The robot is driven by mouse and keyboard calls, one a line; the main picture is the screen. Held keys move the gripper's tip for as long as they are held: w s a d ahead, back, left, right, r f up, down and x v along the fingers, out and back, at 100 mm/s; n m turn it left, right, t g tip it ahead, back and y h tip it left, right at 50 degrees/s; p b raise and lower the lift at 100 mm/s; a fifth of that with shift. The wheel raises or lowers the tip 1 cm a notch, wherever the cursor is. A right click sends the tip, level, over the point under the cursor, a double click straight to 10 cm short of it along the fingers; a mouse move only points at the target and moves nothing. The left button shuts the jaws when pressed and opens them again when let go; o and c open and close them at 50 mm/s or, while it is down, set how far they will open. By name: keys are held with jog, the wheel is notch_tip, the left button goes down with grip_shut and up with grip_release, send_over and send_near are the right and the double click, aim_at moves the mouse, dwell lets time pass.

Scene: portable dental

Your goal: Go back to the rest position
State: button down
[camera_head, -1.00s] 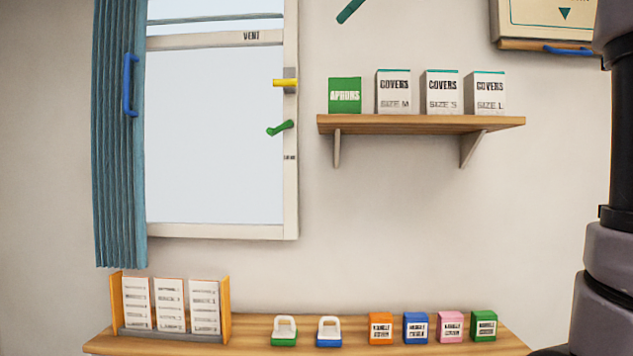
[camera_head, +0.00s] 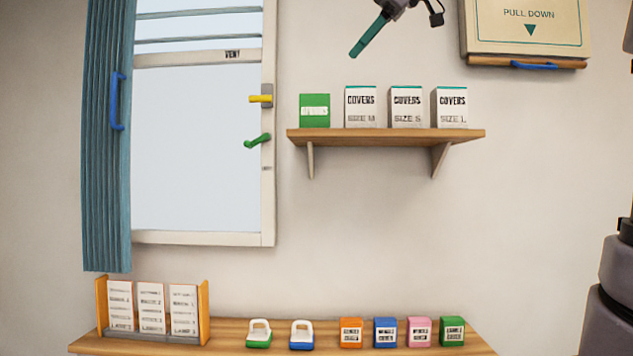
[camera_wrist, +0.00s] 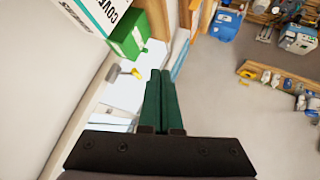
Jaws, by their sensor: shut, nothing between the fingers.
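My gripper (camera_head: 356,51) shows at the top of the head view, its slim teal fingers together and pointing down-left. It is in the air above the wall shelf (camera_head: 385,134), apart from the boxes there. In the wrist view the two dark green fingers (camera_wrist: 160,74) lie side by side with nothing held. My arm's upper part is cut off by the top edge. Another dark part of my arm stands at the right edge.
The shelf carries a green aprons box (camera_head: 314,111) and white cover boxes (camera_head: 406,107). A pull-down panel (camera_head: 527,27) hangs upper right. A window (camera_head: 197,150) and blue curtain (camera_head: 105,150) are left. A lower wooden ledge (camera_head: 225,331) holds small coloured boxes. The wall between is bare.

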jog(key=s+d+f+m+h, duration=0.2)
jog(key=d+f+m, duration=0.3)
jog(key=f, duration=0.7)
jog(key=s+d+f+m+t+h, duration=0.1)
jog(key=s+d+f+m+h, duration=0.1)
jog(key=s+d+f+m, duration=0.3)
jog(key=s+d+f+m+h, duration=0.2)
jog(key=d+f+m, duration=0.3)
jog(key=f, duration=1.5)
jog(key=s+m, duration=0.1)
jog(key=m, duration=0.4)
jog(key=shift+s+d+m, duration=0.35)
jog(key=shift+m, duration=0.05)
